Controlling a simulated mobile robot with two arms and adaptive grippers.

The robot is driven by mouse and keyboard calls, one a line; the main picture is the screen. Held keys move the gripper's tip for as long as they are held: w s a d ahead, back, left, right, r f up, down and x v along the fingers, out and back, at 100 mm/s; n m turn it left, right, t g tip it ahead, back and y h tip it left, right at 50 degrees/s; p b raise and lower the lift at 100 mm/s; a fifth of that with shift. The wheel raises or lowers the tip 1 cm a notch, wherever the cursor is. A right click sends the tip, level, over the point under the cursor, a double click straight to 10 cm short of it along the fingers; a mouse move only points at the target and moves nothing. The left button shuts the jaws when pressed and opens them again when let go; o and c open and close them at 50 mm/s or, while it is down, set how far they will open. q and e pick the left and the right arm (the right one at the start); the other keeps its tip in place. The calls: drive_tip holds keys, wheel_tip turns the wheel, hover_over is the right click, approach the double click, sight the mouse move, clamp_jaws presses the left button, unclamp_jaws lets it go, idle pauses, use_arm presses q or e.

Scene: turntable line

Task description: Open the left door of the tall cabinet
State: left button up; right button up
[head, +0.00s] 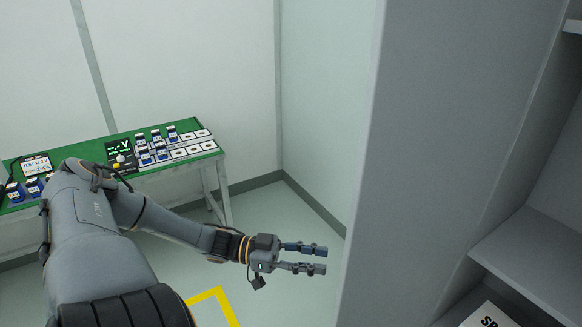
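The tall cabinet fills the right side of the head view, with its inner shelves (535,262) in plain sight. A large flat grey panel (440,130) stands in front of and left of the shelves; it looks like the left door swung open. No handle shows on it. My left gripper (315,258) is to the left of the panel's pale edge, its fingers pointing right towards it. The two fingers are apart with nothing between them, and a small gap shows between fingertips and panel. My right gripper is out of view.
A green-topped bench (190,160) with several blue parts and a small display stands against the back wall at left. Yellow tape (215,303) marks the floor below my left forearm.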

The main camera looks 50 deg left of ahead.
use_arm(q)
drive_tip(key=shift+v, duration=2.8)
